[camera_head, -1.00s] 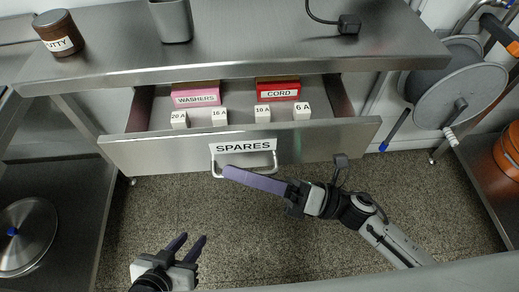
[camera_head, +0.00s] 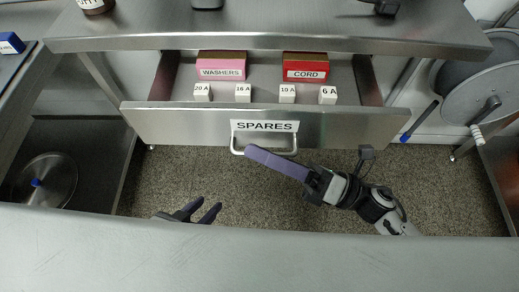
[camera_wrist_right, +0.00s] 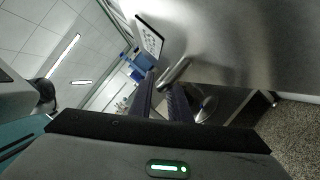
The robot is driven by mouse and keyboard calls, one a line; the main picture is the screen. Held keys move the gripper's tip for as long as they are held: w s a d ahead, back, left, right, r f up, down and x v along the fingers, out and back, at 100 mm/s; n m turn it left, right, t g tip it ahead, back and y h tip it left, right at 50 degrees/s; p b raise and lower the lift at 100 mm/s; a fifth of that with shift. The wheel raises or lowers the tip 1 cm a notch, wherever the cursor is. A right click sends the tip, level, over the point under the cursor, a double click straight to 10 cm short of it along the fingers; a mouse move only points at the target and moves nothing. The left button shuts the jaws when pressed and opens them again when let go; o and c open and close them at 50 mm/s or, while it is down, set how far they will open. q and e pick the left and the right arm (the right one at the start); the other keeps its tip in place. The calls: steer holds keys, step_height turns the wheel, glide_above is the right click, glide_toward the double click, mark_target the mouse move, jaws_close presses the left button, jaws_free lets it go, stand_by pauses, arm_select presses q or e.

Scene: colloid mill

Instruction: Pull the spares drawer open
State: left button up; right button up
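The spares drawer (camera_head: 300,126) stands pulled out below the counter, its contents visible from above. Its front carries a SPARES label (camera_head: 264,126) and a metal bar handle (camera_head: 239,151). My right gripper (camera_head: 250,151) is at the left part of the handle. In the right wrist view the handle (camera_wrist_right: 176,70) runs between the fingers of this gripper (camera_wrist_right: 161,88), which look closed on it; the exact contact is hard to see. My left gripper (camera_head: 204,209) is empty, its fingers apart, low in front of the drawer; its arm is mostly hidden.
The drawer holds a pink WASHERS box (camera_head: 221,70), a red CORD box (camera_head: 305,70) and several small white labelled blocks. The steel counter (camera_head: 270,25) overhangs it. A grey surface (camera_head: 260,255) crosses the bottom of the head view. Speckled floor lies bare before the drawer.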

steer(key=v, duration=0.9)
steer(key=shift+d+b, duration=0.3)
steer(key=shift+b, duration=0.1)
steer(key=shift+s, duration=0.15)
